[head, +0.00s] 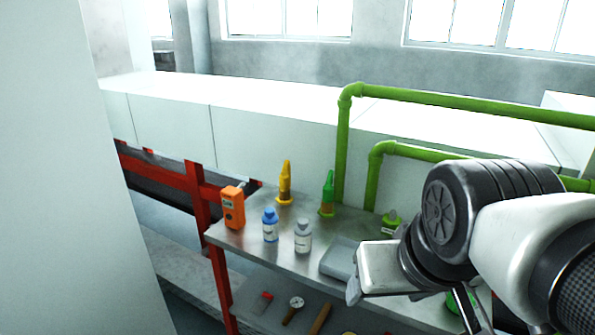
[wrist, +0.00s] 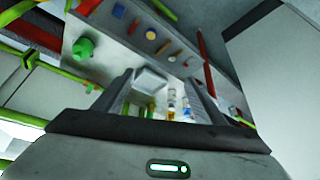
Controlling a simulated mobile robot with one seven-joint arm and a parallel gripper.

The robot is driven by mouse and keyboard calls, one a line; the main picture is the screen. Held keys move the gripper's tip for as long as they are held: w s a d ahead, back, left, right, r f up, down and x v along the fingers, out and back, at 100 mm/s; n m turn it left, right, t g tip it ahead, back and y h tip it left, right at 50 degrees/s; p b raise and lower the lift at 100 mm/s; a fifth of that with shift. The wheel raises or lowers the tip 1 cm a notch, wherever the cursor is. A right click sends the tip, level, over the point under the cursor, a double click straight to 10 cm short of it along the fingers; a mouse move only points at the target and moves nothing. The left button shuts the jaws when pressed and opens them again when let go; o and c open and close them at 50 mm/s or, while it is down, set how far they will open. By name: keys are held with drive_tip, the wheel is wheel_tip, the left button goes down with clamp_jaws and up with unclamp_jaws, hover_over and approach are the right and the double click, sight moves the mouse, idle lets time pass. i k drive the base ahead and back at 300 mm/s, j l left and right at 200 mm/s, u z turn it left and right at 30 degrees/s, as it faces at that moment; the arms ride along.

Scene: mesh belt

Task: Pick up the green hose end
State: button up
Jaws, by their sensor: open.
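A green tapered piece (head: 327,194), which looks like the green hose end, stands upright on the metal bench top, right of a yellow one of like shape. In the wrist view, a small green patch (wrist: 126,108) between the fingers may be it, but it is too small to tell. My gripper (head: 412,303) is at the right of the head view, nearer than the bench items and apart from the green piece. In the wrist view the gripper (wrist: 160,77) has its fingers spread with nothing held between them.
The bench holds a yellow tapered piece (head: 285,185), an orange meter (head: 232,208), a blue bottle (head: 270,226), a grey bottle (head: 303,237) and a grey box (head: 340,258). Green pipes (head: 342,150) rise behind. A lower shelf holds tools. A pale panel (head: 110,220) blocks the left.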

sight(327, 201)
drive_tip(key=i+j+z, duration=0.2)
drive_tip(key=j, duration=0.15)
drive_tip(key=j+z, duration=0.2)
drive_tip(key=j, duration=0.15)
drive_tip(key=i+j+z, duration=0.25)
drive_tip(key=i+j, duration=0.15)
drive_tip(key=j, duration=0.2)
